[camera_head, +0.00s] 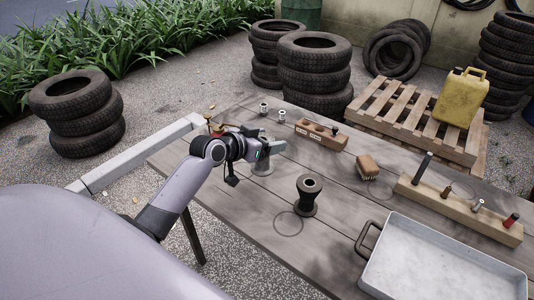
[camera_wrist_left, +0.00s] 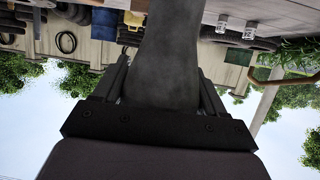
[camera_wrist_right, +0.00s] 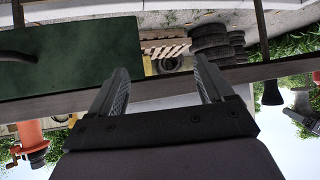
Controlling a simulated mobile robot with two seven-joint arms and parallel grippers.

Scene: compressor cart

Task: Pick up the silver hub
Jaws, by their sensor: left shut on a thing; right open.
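The silver hub (camera_head: 262,167) is a grey metal piece with a wide base, upright at the far left part of the table. My left gripper (camera_head: 268,147) is shut on its upper part and hides much of it in the head view. The hub also fills the space between the fingers in the left wrist view (camera_wrist_left: 170,55). Its base looks to be at the tabletop; I cannot tell whether it touches. My right gripper (camera_wrist_right: 157,75) is open and empty in the right wrist view, and out of the head view.
A dark spool-shaped hub (camera_head: 309,196) stands on the wooden table (camera_head: 235,205), near an empty drawn circle. A metal tray (camera_head: 430,270), a peg block (camera_head: 458,210), a brush (camera_head: 367,167) and a wooden block (camera_head: 322,135) lie to the right. Two small silver fittings (camera_head: 282,116) stand behind.

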